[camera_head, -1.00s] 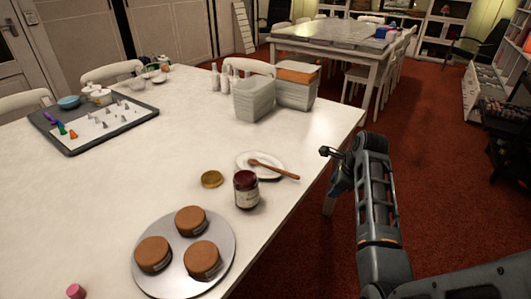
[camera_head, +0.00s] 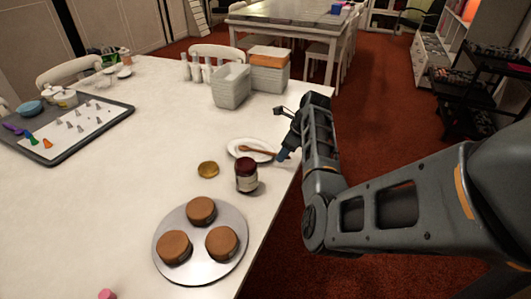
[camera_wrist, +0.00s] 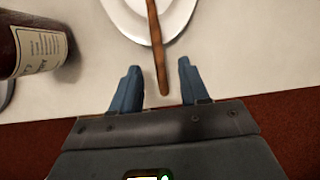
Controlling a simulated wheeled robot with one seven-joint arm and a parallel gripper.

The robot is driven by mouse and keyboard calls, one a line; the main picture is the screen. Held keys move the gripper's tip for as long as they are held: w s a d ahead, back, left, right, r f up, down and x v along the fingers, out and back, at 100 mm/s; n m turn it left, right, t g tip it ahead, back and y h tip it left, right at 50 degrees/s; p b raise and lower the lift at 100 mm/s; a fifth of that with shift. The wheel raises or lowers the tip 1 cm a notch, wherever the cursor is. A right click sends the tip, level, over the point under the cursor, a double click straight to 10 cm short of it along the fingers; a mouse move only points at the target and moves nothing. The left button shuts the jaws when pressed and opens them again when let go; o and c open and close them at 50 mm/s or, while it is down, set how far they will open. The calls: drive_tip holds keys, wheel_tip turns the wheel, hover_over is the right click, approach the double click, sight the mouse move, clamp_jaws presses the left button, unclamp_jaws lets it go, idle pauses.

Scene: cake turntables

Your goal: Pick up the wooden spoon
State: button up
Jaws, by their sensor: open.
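The wooden spoon (camera_head: 257,150) lies across a small white plate (camera_head: 239,144) near the right edge of the table. Its handle sticks out over the plate's rim. My gripper (camera_head: 283,155) is at the table's edge, close to the handle end. In the wrist view the spoon handle (camera_wrist: 157,50) points down toward the gap between my two open blue fingers (camera_wrist: 157,85). The handle's tip lies between the fingertips in that picture, and nothing is gripped. The spoon's bowl is outside the wrist view.
A round tray (camera_head: 169,257) with three brown cakes is nearer. Grey and orange containers (camera_head: 232,85) stand behind.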

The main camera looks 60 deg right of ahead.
drive_tip(key=shift+w+f, duration=0.2)
drive_tip(key=shift+f, duration=0.45)
drive_tip(key=shift+c, duration=0.3)
clamp_jaws()
